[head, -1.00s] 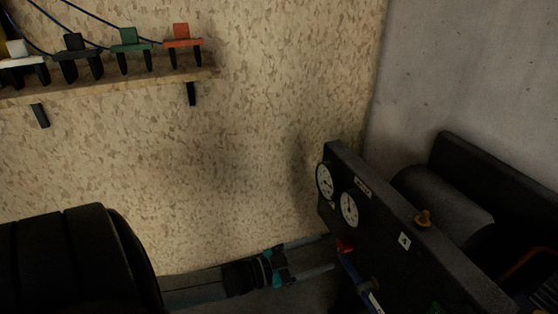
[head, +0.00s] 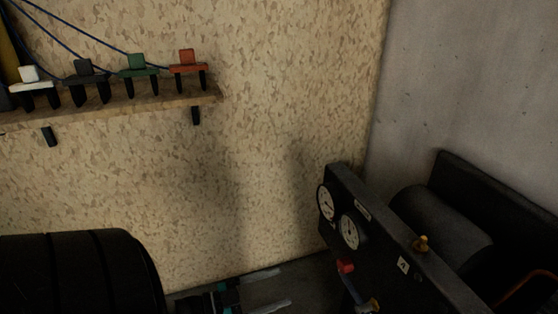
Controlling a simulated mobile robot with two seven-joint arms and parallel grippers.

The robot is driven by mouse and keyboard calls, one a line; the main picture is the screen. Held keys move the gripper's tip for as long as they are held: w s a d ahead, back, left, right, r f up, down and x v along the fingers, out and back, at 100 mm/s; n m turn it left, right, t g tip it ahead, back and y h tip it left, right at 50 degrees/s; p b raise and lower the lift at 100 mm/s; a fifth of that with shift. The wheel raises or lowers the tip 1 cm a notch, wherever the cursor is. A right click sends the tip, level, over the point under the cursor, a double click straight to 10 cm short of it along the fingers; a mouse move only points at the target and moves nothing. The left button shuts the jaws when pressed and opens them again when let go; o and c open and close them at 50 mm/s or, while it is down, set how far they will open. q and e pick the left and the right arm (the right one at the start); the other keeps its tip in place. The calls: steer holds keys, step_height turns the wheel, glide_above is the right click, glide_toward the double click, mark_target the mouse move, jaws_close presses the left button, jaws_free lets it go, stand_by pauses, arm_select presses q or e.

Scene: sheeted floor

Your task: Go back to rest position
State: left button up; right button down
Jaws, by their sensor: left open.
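My left gripper (head: 285,287) shows at the bottom middle of the head view, its two pale fingers apart and pointing right. Nothing is between them. It is to the left of the dark panel (head: 385,255), with a gap between fingertips and panel. Most of my left arm is hidden or below the frame. My right gripper is not in view.
A stack of black tyres (head: 80,275) stands at the lower left. A wooden shelf (head: 150,104) on the speckled wall holds white, black, green and red clamp-like items with blue cables. A dark cylinder (head: 440,225) lies behind the panel. The wall between shelf and panel is clear.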

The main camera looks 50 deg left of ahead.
arm_select(q)
steer(key=s+d+f+n+g+y+p, duration=0.1)
steer(key=s+f+n+g+y+p, duration=0.2)
steer(key=f, duration=0.6)
steer(key=s+f+n+g+y+p, duration=0.2)
steer(key=s+f+g+y, duration=0.2)
steer(key=f, duration=0.4)
steer(key=s+d+f+g+p, duration=0.2)
steer(key=s+d+f+g, duration=0.5)
steer(key=s, duration=0.6)
steer(key=shift+d+f+p, duration=0.4)
steer(key=shift+d+f, duration=0.05)
steer(key=shift+d, duration=0.7)
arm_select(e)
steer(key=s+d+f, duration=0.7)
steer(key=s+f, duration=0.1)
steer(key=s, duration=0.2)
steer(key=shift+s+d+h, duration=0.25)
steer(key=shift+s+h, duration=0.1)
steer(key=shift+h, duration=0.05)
